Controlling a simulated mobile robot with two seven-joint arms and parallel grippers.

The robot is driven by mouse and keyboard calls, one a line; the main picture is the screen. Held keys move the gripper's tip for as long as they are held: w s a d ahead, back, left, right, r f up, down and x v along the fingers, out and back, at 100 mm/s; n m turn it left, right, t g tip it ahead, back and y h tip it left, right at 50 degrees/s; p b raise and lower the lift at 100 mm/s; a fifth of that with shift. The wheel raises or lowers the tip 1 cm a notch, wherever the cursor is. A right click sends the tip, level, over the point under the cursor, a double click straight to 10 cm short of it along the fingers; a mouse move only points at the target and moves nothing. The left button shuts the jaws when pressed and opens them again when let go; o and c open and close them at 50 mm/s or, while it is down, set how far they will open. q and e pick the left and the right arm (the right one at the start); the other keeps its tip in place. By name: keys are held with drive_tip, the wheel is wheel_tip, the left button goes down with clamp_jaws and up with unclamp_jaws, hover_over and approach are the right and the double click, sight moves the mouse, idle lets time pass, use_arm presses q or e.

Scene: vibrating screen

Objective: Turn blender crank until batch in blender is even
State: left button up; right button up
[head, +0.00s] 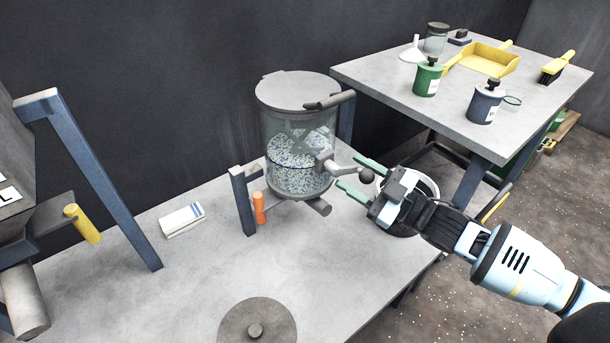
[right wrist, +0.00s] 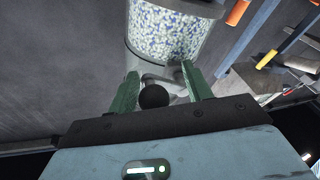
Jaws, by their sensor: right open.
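The blender (head: 297,125) is a clear drum with a grey lid, held on a stand on the near table. The batch (head: 292,172) inside is a speckled mix of blue, white and greenish grains; it also fills the drum in the right wrist view (right wrist: 165,32). The crank (head: 342,167) sticks out from the drum's right side and ends in a dark round knob (head: 367,175). My right gripper (head: 355,177) is open, with its green fingers on either side of the knob. In the right wrist view the knob (right wrist: 154,97) sits between the fingers, nearer the left one. My left gripper is not in view.
A white-rimmed container (head: 432,186) stands partly hidden behind my right gripper. A round grey lid (head: 257,328) and a folded cloth (head: 182,219) lie on the near table (head: 190,275). The back table (head: 400,90) holds jars, a yellow dustpan (head: 483,60) and a brush (head: 557,67).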

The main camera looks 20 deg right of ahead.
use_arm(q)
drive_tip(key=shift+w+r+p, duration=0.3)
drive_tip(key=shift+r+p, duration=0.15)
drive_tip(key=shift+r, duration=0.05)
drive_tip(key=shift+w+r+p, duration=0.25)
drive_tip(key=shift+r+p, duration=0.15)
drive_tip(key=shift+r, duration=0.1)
use_arm(e)
drive_tip(key=v, duration=0.5)
drive_tip(key=shift+s+d, duration=0.2)
drive_tip(key=shift+s, duration=0.1)
